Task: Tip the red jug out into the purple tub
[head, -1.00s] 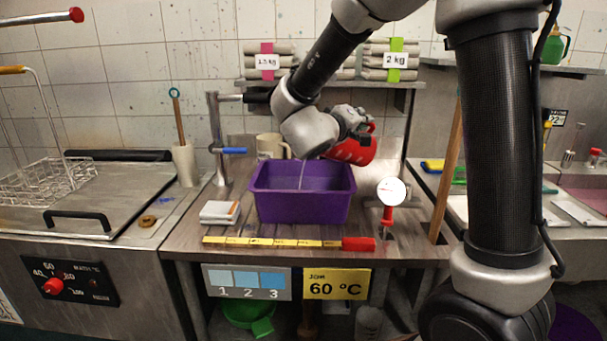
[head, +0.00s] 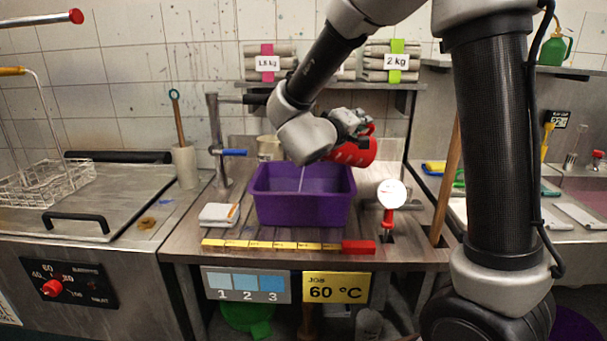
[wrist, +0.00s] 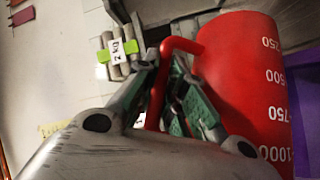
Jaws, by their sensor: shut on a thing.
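The red jug (head: 358,153) is above the back right of the purple tub, partly hidden behind my wrist in the head view. In the wrist view the red jug (wrist: 240,75) shows white volume marks down its side and a red handle. My gripper (head: 352,125) is shut on the handle; its green-padded fingers (wrist: 172,100) close around it. The jug's mouth and contents do not show. A strip of the purple tub (wrist: 305,110) shows at the wrist view's right edge.
A dial thermometer (head: 391,194) stands right of the tub. A yellow ruler with a red end (head: 270,245) lies in front, and a folded cloth stack (head: 219,214) lies left. A tap (head: 217,140) and a beige mug (head: 269,147) are behind.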

